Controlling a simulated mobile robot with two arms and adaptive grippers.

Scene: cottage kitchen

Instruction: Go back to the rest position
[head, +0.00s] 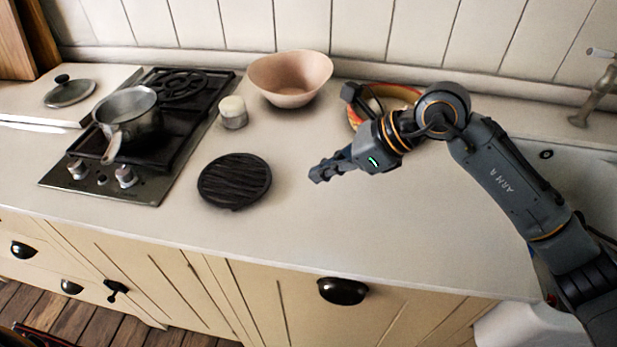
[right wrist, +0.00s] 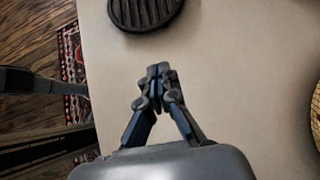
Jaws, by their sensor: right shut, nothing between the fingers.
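My right gripper (head: 316,176) is above the worktop (head: 400,220), to the right of a round dark ribbed trivet (head: 234,181). In the right wrist view its fingers (right wrist: 157,72) are closed together with nothing between them. The trivet also shows at the top of the right wrist view (right wrist: 143,10), apart from the fingertips. My right arm comes in from the right side of the head view. My left gripper is in neither view.
A saucepan (head: 127,112) stands on the hob (head: 150,165) at the left. A lid (head: 70,91) lies farther left. A pink bowl (head: 290,80) and a small pale jar (head: 233,112) stand behind the trivet. A patterned round item (head: 385,97) is partly hidden behind my right arm. The front worktop is clear.

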